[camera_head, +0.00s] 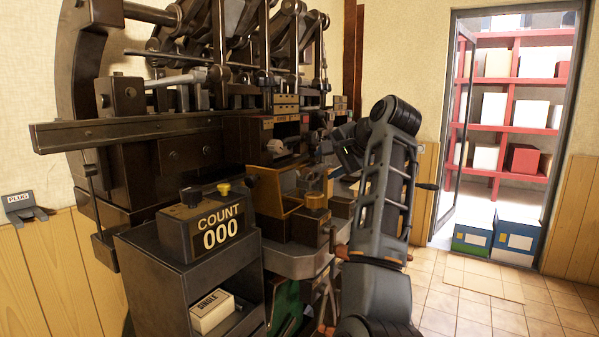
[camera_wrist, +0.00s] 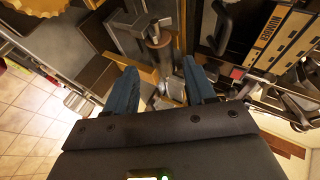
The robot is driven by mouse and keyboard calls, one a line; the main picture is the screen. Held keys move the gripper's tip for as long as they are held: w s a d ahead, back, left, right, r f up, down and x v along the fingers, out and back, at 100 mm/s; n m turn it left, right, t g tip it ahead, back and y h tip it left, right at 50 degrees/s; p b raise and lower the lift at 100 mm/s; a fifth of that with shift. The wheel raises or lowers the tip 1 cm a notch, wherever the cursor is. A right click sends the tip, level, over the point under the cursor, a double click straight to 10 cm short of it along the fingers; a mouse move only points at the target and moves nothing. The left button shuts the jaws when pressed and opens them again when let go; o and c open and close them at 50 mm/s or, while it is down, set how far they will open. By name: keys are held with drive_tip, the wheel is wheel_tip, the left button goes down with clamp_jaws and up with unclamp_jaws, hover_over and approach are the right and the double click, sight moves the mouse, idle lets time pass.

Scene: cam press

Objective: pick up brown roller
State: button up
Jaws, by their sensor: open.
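A brown roller (camera_wrist: 159,45) with a pale metal shaft end shows in the wrist view, upright in the picture at the top middle among the machine's parts. My gripper (camera_wrist: 161,76) has its two blue fingers apart, one on each side of the line to the roller. The roller appears just beyond the fingertips, and nothing is clearly held between them. In the head view my gripper (camera_head: 347,152) is at the machine's right side, partly hidden by my arm. I cannot make out the roller there.
The dark cam press (camera_head: 150,130) fills the left. A count box (camera_head: 208,222) stands on a grey cabinet (camera_head: 150,265). In the wrist view, a labelled unit (camera_wrist: 285,40) is close on the right. Open tiled floor (camera_head: 470,300) lies right.

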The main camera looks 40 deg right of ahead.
sight(314, 171)
drive_tip(key=x, duration=0.8)
drive_tip(key=shift+a+p, duration=0.2)
drive_tip(key=shift+p, duration=0.15)
drive_tip(key=shift+s, duration=0.1)
drive_tip(key=shift+c, duration=0.2)
drive_tip(key=c, duration=0.9)
drive_tip(key=shift+c, duration=0.2)
